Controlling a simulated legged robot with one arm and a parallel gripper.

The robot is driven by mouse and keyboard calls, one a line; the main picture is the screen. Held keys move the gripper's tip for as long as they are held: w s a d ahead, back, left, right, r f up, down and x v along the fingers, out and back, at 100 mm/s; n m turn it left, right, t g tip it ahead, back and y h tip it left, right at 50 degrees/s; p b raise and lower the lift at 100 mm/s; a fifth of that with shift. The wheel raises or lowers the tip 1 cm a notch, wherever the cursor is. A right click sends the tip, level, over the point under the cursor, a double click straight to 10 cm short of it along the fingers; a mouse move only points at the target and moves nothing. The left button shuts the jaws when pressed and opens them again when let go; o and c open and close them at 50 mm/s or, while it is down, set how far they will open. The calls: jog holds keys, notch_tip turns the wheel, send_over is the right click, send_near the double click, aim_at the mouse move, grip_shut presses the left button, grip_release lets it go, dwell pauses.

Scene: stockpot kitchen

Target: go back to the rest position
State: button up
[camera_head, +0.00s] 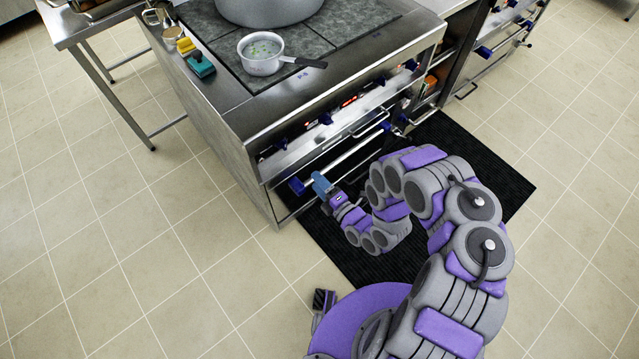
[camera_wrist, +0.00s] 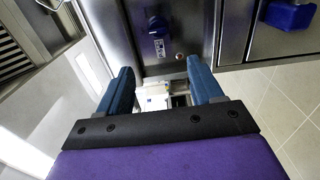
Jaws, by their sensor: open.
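My gripper (camera_head: 321,184) is in front of the steel stove, near the oven door's handle bar and a blue bracket at the bar's left end. In the wrist view my gripper (camera_wrist: 163,82) has its two blue fingers spread apart, with nothing between them. Steel panels with a dark blue knob (camera_wrist: 158,26) lie beyond the fingers. I cannot tell whether a finger touches the bar. My arm is bent and reaches forward over the dark mat.
The stove (camera_head: 232,118) bears a small saucepan (camera_head: 262,66) and a large stockpot (camera_head: 268,8). A teal-and-black object (camera_head: 200,65) and a yellow one (camera_head: 186,46) lie at its left edge. A black mat (camera_head: 490,180) covers the floor in front.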

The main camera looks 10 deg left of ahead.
dwell(0.3)
jog(key=w+d+r+m+g+h, duration=0.1)
jog(key=w+d+m+h, duration=0.1)
jog(key=w+d+h, duration=0.35)
jog(key=w+d+r+m+g+h, duration=0.1)
jog(key=w+d+h, duration=0.2)
jog(key=w+d, duration=0.6)
jog(key=s+d+r+m+g+h, duration=0.1)
jog(key=s+d+r+m+h, duration=0.1)
jog(key=d+r+m+h, duration=0.45)
jog(key=s+d+r+m+g+h, duration=0.1)
jog(key=s+d+r+m, duration=0.15)
jog(key=d+r, duration=0.8)
jog(key=s+d+r+m+g+h, duration=0.15)
jog(key=s+r+m+g, duration=0.25)
jog(key=s+r+m, duration=0.65)
jog(key=s+a+r+m+g+y, duration=0.1)
jog(key=s+a+r, duration=0.2)
jog(key=s, duration=0.7)
jog(key=s+a+r+m+g+y, duration=0.1)
jog(key=s+a+r+m+g, duration=0.1)
jog(key=s, duration=0.8)
jog(key=s+a+r+m+g+y, duration=0.1)
jog(key=s+a+r, duration=0.3)
jog(key=s, duration=0.6)
jog(key=shift+s+a+m+g+y, duration=0.15)
jog(key=shift+a+m+g+y, duration=0.2)
jog(key=shift+a+m+g, duration=0.35)
